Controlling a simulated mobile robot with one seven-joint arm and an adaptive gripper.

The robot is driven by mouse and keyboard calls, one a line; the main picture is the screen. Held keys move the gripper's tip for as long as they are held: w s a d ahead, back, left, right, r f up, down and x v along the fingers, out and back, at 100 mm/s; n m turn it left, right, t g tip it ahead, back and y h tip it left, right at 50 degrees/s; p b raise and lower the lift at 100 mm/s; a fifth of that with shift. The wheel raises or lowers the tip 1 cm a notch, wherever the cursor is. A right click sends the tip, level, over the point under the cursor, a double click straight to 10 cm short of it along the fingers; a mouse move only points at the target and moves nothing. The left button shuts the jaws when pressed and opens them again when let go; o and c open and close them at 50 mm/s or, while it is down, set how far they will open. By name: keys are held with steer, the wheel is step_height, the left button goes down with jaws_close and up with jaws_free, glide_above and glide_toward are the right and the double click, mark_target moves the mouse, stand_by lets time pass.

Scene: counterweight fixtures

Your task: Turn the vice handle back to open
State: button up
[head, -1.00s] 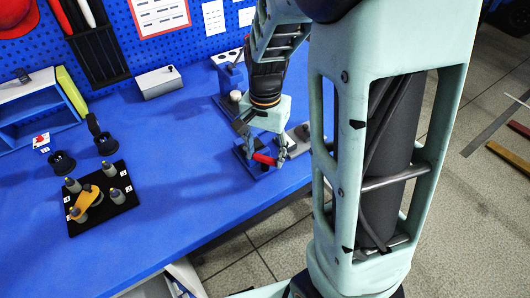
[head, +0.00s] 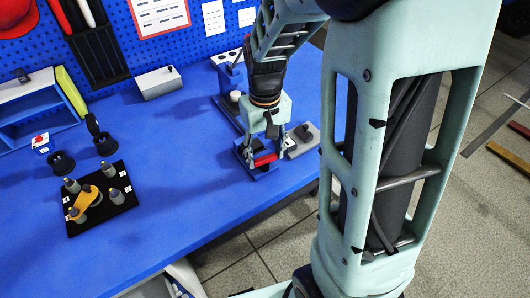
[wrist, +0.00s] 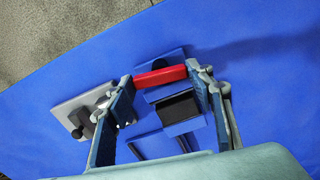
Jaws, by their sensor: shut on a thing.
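The vice is a small blue fixture near the front right edge of the blue bench; its base (head: 262,174) shows below my gripper, and its body (wrist: 178,108) shows in the wrist view. The red vice handle (head: 265,160) lies nearly level across the front of it. My gripper (head: 266,150) points down over the vice and is shut on the handle. In the wrist view the red handle (wrist: 160,76) spans between the two fingertips of my gripper (wrist: 160,75), one at each end. My gripper hides part of the vice in the head view.
A grey block (head: 303,138) stands right beside the vice. A blue fixture (head: 230,75) with a white round part near it stands behind. A black board (head: 117,208) with grey pegs and a yellow piece lies at left. The middle of the bench (head: 180,160) is clear.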

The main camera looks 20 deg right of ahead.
mark_target(264, 157)
steer(key=shift+n, duration=0.4)
steer(key=o, duration=1.2)
steer(key=shift+c, duration=0.2)
step_height(264, 157, up, 12)
steer(key=shift+w+r, duration=0.1)
